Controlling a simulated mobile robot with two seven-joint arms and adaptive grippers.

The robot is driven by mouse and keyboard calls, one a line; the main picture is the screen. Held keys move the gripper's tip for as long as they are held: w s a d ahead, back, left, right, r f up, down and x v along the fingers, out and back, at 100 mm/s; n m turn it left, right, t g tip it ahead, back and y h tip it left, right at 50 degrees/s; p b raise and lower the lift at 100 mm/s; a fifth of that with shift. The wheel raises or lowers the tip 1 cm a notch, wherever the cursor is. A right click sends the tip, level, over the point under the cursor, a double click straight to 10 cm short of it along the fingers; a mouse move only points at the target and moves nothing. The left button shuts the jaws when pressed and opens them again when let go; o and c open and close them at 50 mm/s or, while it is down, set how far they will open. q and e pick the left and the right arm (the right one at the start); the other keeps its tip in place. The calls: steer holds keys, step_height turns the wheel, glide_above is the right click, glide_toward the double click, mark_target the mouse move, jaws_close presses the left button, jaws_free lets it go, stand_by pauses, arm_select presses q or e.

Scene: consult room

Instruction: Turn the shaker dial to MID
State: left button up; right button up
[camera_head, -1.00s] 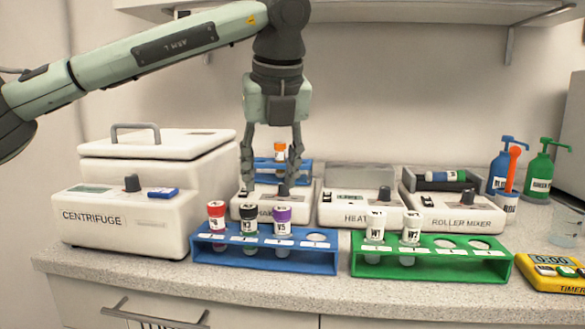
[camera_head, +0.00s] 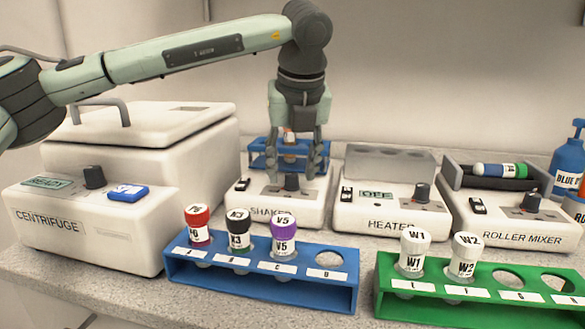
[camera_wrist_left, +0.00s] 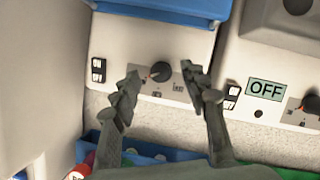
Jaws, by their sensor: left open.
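The shaker (camera_head: 262,204) is a white box between the centrifuge and the heater. Its dark round dial (camera_head: 291,183) sits on a grey plate on the front panel; it also shows in the left wrist view (camera_wrist_left: 160,71), with a small red mark on its left side. The dial's labels are too small to read. My left gripper (camera_head: 295,176) points down over the shaker, open. In the left wrist view its fingers (camera_wrist_left: 160,85) are either side of the dial, apart from it, with nothing held. My right gripper is in no view.
A blue rack (camera_head: 262,283) with several capped tubes stands in front of the shaker. A green rack (camera_head: 420,309) is at right. The centrifuge (camera_head: 90,237) is at left, the heater (camera_head: 390,219) and roller mixer (camera_head: 500,232) at right. A blue tube holder (camera_head: 262,157) sits on the shaker.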

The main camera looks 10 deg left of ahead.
arm_select(q)
steer(key=shift+w+a+f, duration=0.1)
steer(key=shift+w+f, duration=0.15)
steer(key=shift+f, duration=0.35)
jaws_close()
